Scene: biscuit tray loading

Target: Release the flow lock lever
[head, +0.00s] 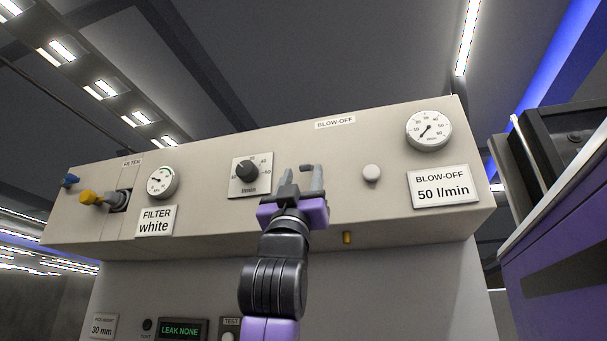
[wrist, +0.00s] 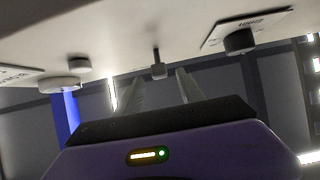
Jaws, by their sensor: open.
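The flow lock lever appears to be the small grey piece (wrist: 158,69) hanging on a short stem from the panel in the wrist view. It shows between my two fingers, beyond their tips. I cannot tell whether it touches either finger. My gripper (head: 301,180) is open and empty in front of the panel, between the black flow knob (head: 247,171) and the white round button (head: 372,173). It also shows in the wrist view (wrist: 160,82). In the head view my fingers overlap the lever's place, so its position is hard to tell. The knob sits on a scale plate.
The beige panel carries a blow-off gauge (head: 429,130), a "BLOW-OFF 50 l/min" sign (head: 443,188), a filter gauge (head: 162,182), a "FILTER white" sign (head: 156,220) and a yellow knob (head: 89,197). A brass fitting (head: 347,238) hangs below the panel. A purple cabinet (head: 555,235) stands right.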

